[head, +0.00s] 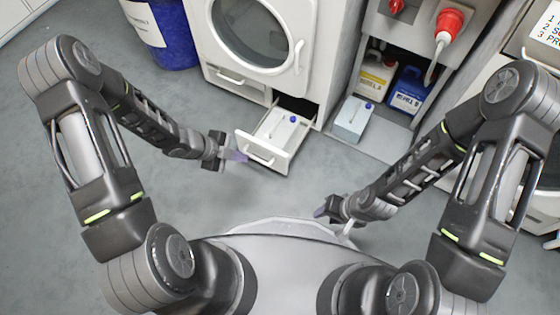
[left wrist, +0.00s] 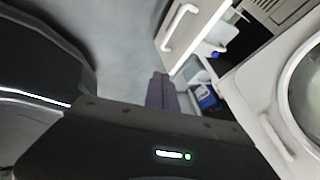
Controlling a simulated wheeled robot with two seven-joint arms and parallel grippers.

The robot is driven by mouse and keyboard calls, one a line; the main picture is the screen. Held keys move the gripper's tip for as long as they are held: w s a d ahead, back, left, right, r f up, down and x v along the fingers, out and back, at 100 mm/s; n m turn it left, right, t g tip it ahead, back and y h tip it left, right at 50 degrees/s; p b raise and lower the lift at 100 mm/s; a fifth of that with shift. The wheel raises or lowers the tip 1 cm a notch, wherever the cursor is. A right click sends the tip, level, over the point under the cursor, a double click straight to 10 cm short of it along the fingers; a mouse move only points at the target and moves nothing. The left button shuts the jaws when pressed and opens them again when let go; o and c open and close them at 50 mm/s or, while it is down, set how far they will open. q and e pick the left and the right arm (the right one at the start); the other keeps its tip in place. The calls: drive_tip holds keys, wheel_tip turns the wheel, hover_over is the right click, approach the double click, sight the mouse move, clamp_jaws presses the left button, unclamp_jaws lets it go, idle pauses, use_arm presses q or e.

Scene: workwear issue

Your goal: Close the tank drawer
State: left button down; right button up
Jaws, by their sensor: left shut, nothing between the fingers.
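The tank drawer (head: 277,137) is pulled out from the lower front of the white washing machine (head: 305,105). A light grey tank with a blue cap (head: 292,118) sits in it. The drawer front has a white handle (head: 260,156), which also shows in the left wrist view (left wrist: 180,28). My left gripper (head: 238,156) is shut and empty, just left of the drawer front; I cannot tell whether it touches it. Its closed fingers show in the left wrist view (left wrist: 161,91). My right gripper (head: 324,211) is lower right of the drawer, apart from it; its finger gap is unclear.
A second grey tank (head: 353,119) stands on a low ledge right of the drawer. A blue bin (head: 165,35) stands at the back left. The grey floor left of the drawer is clear.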

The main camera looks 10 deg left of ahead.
use_arm(q)
drive_tip(key=shift+a+f, duration=0.15)
drive_tip(key=shift+f, duration=0.05)
drive_tip(key=b, duration=0.6)
approach(275, 155)
drive_tip(key=x, duration=0.5)
drive_tip(key=shift+s, duration=0.15)
